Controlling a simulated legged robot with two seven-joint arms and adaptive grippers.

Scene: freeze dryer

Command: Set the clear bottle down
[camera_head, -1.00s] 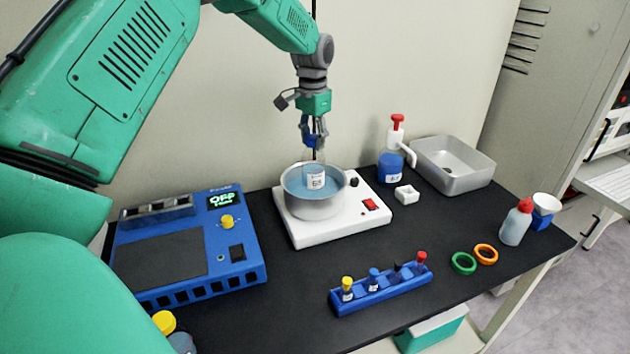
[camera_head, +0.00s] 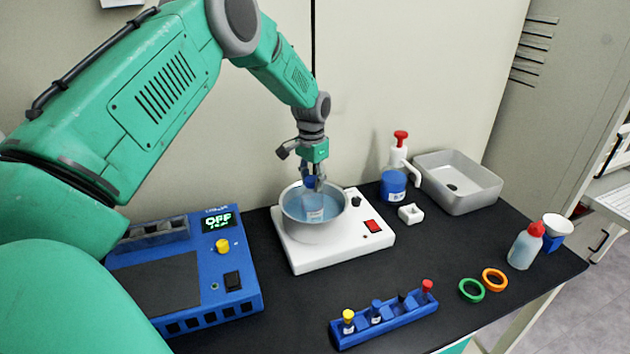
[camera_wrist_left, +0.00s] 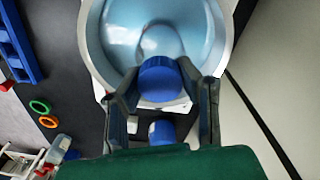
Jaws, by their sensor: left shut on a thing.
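The clear bottle (camera_head: 313,211) with a blue cap stands in the pot of bluish liquid, its lower part in the liquid. In the left wrist view its blue cap (camera_wrist_left: 160,78) sits between the two fingers. My left gripper (camera_head: 313,182) is shut on the bottle at its cap, pointing down over the pot. The grey pot (camera_head: 309,232) rests on the white hot plate (camera_head: 340,248). Whether the bottle touches the pot's floor is hidden. My right gripper is not in view.
A blue device (camera_head: 243,283) with an OFF display is at left. A blue rack (camera_head: 388,325) of vials stands in front. A pump bottle (camera_head: 394,183), a metal basin (camera_head: 470,205), two rings (camera_head: 472,290) and a red-capped bottle (camera_head: 524,248) are at right. The table's middle is clear.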

